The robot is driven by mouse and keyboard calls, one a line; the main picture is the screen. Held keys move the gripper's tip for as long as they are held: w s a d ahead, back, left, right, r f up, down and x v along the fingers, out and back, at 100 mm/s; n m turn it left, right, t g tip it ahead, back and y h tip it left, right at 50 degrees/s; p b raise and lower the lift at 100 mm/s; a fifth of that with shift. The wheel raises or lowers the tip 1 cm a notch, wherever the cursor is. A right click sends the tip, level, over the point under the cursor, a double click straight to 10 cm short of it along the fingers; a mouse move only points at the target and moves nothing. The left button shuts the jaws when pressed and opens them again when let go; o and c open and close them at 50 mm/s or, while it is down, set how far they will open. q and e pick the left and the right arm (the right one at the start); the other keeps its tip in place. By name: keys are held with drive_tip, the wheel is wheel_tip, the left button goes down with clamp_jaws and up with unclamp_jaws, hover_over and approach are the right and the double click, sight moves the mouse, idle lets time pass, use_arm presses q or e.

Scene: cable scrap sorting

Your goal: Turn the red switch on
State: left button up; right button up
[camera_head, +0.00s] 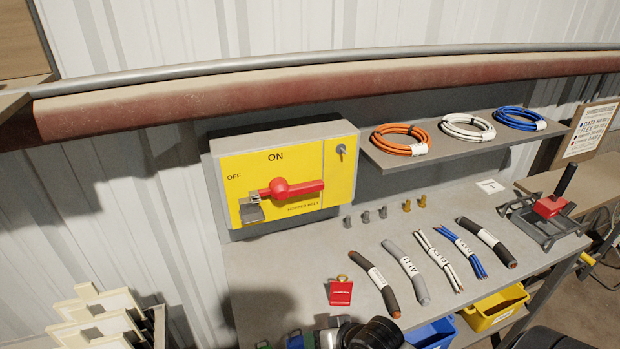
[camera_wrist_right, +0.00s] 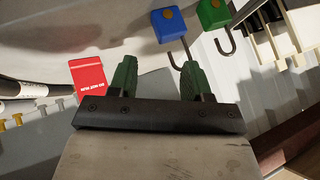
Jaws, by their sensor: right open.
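The red switch (camera_head: 285,188) is a rotary handle on a yellow panel (camera_head: 235,168) of a grey wall box. Its handle lies nearly level, its left end near the OFF label. A small grey padlock-like piece (camera_head: 251,212) sits at that left end; whether it is locked is unclear. ON is printed above the handle. My right gripper (camera_wrist_right: 158,72) is open and empty in the right wrist view, over the bench and away from the switch. A dark part of my arm shows at the bottom of the head view. My left gripper is not in view.
A red tag (camera_head: 341,292) lies on the grey bench (camera_head: 290,270) below the box. Blue (camera_wrist_right: 168,27) and green (camera_wrist_right: 213,13) lock-like pieces with hooks are near my right gripper. Several cable pieces lie to the right, under a shelf (camera_head: 400,160) with coils.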

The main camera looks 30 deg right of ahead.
drive_tip(key=w+d+r+m+t+y, duration=0.1)
drive_tip(key=w+d+r+m+t, duration=0.35)
drive_tip(key=w+r, duration=0.35)
drive_tip(key=m+t, duration=0.5)
drive_tip(key=m, duration=0.3)
approach(313, 189)
drive_tip(key=w, duration=0.1)
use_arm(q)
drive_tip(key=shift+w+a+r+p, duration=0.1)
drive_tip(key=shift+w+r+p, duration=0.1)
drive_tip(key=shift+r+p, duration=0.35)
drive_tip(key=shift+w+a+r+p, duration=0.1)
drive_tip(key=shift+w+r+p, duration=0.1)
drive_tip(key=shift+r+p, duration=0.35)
use_arm(e)
drive_tip(key=shift+h, duration=0.4)
drive_tip(key=w, duration=0.3)
drive_tip(key=w+a, duration=0.1)
drive_tip(key=w, duration=0.2)
drive_tip(key=w+a, duration=0.1)
drive_tip(key=w, duration=0.3)
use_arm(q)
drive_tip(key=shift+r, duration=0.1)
use_arm(e)
drive_tip(key=shift+c, duration=0.3)
clamp_jaws()
